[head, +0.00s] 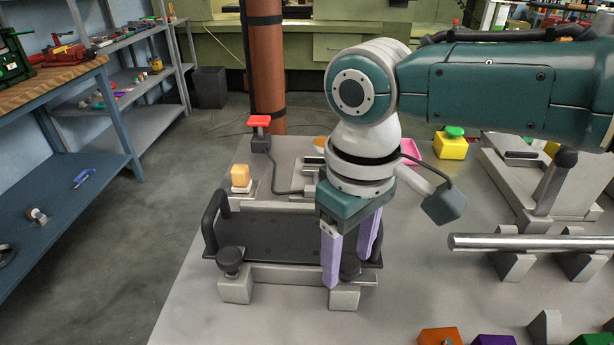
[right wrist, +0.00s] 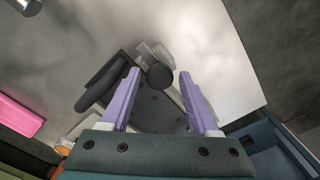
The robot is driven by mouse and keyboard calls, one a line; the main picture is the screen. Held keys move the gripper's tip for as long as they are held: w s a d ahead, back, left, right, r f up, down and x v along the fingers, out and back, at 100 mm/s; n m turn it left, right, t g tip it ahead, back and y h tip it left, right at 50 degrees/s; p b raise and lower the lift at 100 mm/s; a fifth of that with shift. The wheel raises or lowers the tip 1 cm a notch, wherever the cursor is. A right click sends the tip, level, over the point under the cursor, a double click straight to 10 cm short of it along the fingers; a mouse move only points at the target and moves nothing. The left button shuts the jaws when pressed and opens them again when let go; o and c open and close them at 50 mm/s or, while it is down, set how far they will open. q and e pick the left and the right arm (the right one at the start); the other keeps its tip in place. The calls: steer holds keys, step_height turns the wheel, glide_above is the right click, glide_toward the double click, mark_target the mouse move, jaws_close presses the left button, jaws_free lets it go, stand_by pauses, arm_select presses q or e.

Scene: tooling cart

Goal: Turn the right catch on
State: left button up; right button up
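The right catch is a round black knob (head: 350,268) on a light grey block at the front right corner of a dark plate (head: 275,234). My right gripper (head: 348,272), with lilac fingers, points down over it. In the right wrist view the knob (right wrist: 160,76) shows between the open fingertips (right wrist: 158,74), with a gap on each side. In the head view, the near finger partly covers the knob. The matching left catch (head: 230,260) stands at the plate's front left corner. My left gripper is not in view.
A black handle (head: 211,222) rises at the plate's left end. Behind the plate are a yellow-orange block (head: 240,175) and a red-topped switch (head: 259,122). A metal bar (head: 530,242) lies on supports to the right. The cart top in front of the catches is bare.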

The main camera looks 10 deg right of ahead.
jaws_close()
stand_by(0.3)
steer(key=shift+n, duration=0.3)
steer(key=n, duration=0.3)
steer(key=shift+n+p, duration=0.3)
steer(key=n, duration=0.4)
steer(key=shift+n, duration=0.3)
steer(key=n, duration=0.4)
steer(key=shift+n, duration=0.3)
steer(key=n, duration=0.3)
steer(key=shift+n, duration=0.7)
steer(key=shift+r, duration=0.1)
